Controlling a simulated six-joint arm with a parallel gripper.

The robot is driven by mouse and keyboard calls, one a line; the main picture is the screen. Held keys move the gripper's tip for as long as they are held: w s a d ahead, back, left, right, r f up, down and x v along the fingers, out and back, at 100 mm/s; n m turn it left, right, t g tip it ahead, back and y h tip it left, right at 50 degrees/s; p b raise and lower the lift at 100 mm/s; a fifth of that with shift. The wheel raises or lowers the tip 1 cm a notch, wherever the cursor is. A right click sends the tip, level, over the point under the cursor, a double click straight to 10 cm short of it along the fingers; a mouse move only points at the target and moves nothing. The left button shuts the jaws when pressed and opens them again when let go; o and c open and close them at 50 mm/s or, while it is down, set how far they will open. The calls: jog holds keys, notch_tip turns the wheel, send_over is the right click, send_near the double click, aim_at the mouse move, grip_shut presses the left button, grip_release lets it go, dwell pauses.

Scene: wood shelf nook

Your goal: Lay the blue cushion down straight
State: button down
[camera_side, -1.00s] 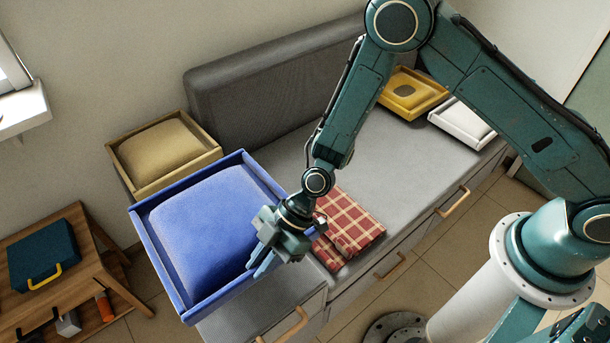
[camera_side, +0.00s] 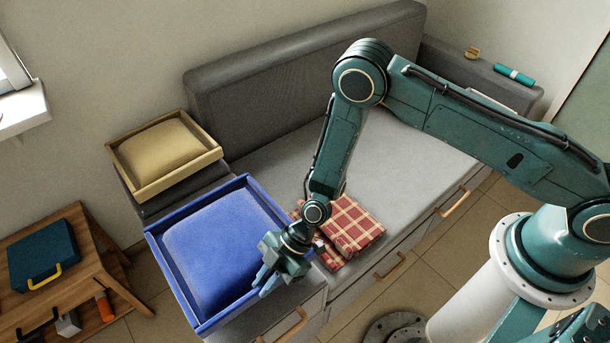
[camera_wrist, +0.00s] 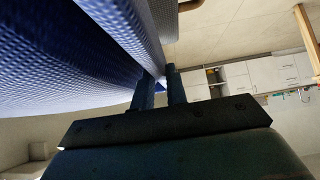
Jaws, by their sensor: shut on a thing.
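The blue cushion (camera_side: 215,245), a puffy pad inside a raised blue border, is over the left end of the grey sofa seat (camera_side: 410,150). It looks slightly turned against the sofa edges. My gripper (camera_side: 268,284) is shut on its right-hand border, near the front. In the wrist view the cushion's woven blue underside or side (camera_wrist: 70,60) fills the upper left, and its edge runs between my two fingers (camera_wrist: 164,92). I cannot tell whether the cushion touches the seat, since its underside is hidden in the side view.
A folded red checked cloth (camera_side: 350,228) lies just right of my gripper. A tan cushion (camera_side: 160,147) with a raised border sits behind the blue one. The grey backrest (camera_side: 300,65) rises behind. A wooden table (camera_side: 95,300) with a teal case stands left.

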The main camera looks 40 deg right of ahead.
jog(key=shift+f, duration=2.05)
jog(key=c, duration=1.4)
grip_release()
jog(key=shift+f, duration=0.15)
jog(key=v, duration=1.3)
jog(key=shift+s+d+r, duration=0.1)
jog(key=shift+d+r, duration=0.15)
jog(key=shift+r, duration=0.05)
jog(key=shift+r, duration=0.1)
